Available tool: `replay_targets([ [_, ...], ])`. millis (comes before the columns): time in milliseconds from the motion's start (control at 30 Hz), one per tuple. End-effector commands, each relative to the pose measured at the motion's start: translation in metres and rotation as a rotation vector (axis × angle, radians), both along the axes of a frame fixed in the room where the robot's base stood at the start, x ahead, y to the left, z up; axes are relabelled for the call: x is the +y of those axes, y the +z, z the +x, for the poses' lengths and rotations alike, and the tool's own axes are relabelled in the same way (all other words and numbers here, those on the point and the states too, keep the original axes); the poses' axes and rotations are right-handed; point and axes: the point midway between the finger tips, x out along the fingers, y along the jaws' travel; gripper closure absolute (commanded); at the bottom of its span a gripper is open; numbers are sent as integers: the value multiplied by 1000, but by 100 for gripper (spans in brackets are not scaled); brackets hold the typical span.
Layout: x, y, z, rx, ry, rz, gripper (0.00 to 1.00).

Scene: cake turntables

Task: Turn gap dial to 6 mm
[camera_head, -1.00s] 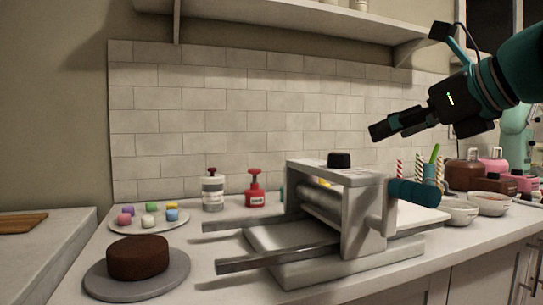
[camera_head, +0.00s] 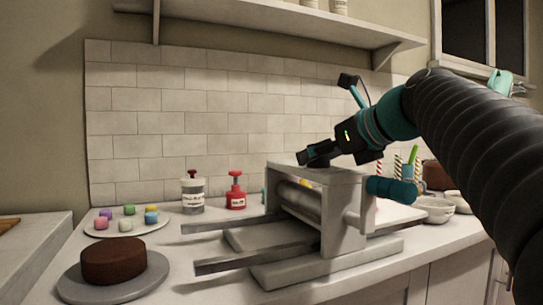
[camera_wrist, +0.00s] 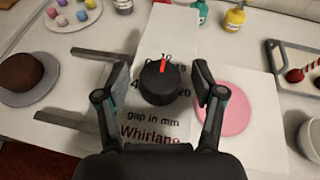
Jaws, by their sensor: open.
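The dough sheeter (camera_head: 345,215) stands on the counter, with a roller, long side rails and a teal handle on its right. Its black round gap dial (camera_wrist: 159,86) sits on the white top plate, above the printed words "gap in mm". The dial's red pointer (camera_wrist: 162,65) points up at about the 10 mark. A 4 shows to the left and a 20 to the right; other marks are partly hidden by the dial. My gripper (camera_wrist: 162,76) is open, with one finger on each side of the dial and a visible gap to both. In the head view my gripper (camera_head: 308,157) is at the top plate and hides the dial.
A chocolate cake (camera_head: 112,260) on a grey turntable and a plate of coloured pieces (camera_head: 126,222) stand at left. A red pump bottle (camera_head: 236,190) stands behind the sheeter, and bowls (camera_head: 432,209) at right. A pink disc (camera_wrist: 222,112) lies right of the dial.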

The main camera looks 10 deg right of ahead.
Motion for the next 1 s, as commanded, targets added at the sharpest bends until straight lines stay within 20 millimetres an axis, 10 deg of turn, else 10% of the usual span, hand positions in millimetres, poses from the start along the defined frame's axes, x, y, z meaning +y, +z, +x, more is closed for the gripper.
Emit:
replay_targets([
  [367, 3, -2, 5, -2, 0, -1, 32],
  [633, 3, -2, 5, -2, 0, -1, 92],
  [1000, 1, 0, 5, 0, 56, 0, 92],
])
